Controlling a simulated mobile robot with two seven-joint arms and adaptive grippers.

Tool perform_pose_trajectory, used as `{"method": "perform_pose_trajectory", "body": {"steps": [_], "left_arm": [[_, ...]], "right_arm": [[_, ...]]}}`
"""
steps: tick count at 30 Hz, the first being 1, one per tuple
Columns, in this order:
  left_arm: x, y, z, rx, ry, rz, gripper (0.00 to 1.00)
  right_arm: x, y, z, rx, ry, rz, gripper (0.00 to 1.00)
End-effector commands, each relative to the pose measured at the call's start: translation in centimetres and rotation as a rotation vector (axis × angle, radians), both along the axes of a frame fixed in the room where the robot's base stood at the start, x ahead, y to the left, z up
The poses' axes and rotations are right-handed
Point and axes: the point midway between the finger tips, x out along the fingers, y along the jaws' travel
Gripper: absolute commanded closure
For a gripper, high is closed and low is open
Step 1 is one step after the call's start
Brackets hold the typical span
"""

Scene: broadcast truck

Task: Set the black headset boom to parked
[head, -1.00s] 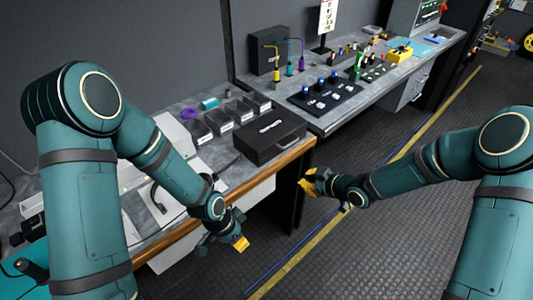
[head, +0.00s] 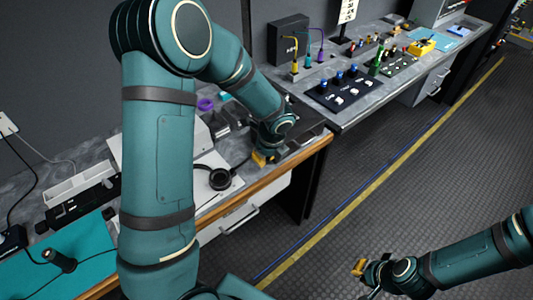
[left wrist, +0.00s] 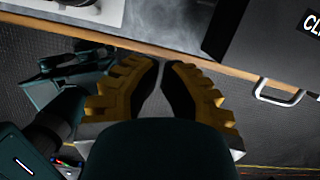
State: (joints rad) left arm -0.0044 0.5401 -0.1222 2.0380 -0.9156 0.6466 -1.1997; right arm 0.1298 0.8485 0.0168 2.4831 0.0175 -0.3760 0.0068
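The black headset (head: 219,179) lies on a pale panel on the left bench in the head view. Its round ear cup shows clearly, but I cannot make out the boom or its position. My left gripper (head: 262,158), with yellow fingertips, is just right of the headset, near the bench's front edge and apart from the ear cup. In the left wrist view its fingers (left wrist: 160,75) stand a little apart with nothing between them. My right gripper (head: 361,268) is low over the floor at the lower right, far from the headset; its finger gap is hidden.
The bench's wooden front edge (head: 240,196) runs below my left gripper. A black case (left wrist: 268,38) is close by on the right in the left wrist view. The second bench (head: 352,117) holds button panels and small tools. The ribbed floor (head: 400,190) is clear.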

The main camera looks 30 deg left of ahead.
Motion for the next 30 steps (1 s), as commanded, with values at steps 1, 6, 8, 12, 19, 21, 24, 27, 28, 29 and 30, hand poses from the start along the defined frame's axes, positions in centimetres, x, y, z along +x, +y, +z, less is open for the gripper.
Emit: {"method": "perform_pose_trajectory", "body": {"steps": [1, 6, 8, 12, 19, 21, 24, 27, 28, 29, 30], "left_arm": [[0.0, 0.2, -1.3, -0.001, 0.004, 0.001, 1.0], [0.2, 1.0, -4.6, 0.0, 0.004, 0.002, 1.0], [0.3, 1.2, -5.7, -0.001, 0.004, 0.003, 1.0], [0.8, 3.0, -6.3, -0.001, -0.001, 0.008, 1.0], [1.4, 4.8, -6.6, -0.002, 0.0, 0.004, 1.0], [1.5, 5.0, -6.7, -0.002, 0.0, 0.004, 1.0], [1.5, 5.1, -6.7, -0.002, 0.0, 0.003, 1.0], [1.5, 5.1, -6.7, -0.002, 0.0, 0.003, 1.0], [1.5, 5.1, -6.7, -0.002, 0.0, 0.003, 1.0], [1.5, 5.1, -6.7, -0.002, 0.0, 0.003, 1.0], [1.5, 5.1, -6.7, -0.002, 0.0, 0.003, 1.0]], "right_arm": [[0.0, 0.0, -0.4, 0.0, 0.0, 0.001, 1.0], [0.0, 0.0, -1.0, -0.001, 0.0, 0.002, 1.0], [-0.1, 0.1, -1.2, -0.001, 0.001, 0.003, 1.0], [-0.1, 0.1, -1.0, 0.0, 0.001, 0.003, 1.0], [0.0, 0.1, -0.8, -0.001, -0.001, 0.004, 1.0], [0.0, 0.1, -0.8, -0.001, -0.001, 0.004, 1.0], [0.0, 0.1, -0.8, -0.001, -0.001, 0.004, 1.0], [0.0, 0.1, -0.8, -0.001, -0.001, 0.004, 1.0], [0.0, 0.1, -0.8, -0.001, -0.001, 0.004, 1.0], [0.0, 0.1, -0.8, -0.001, -0.001, 0.004, 1.0], [0.0, 0.1, -0.8, -0.001, -0.001, 0.004, 1.0]]}}
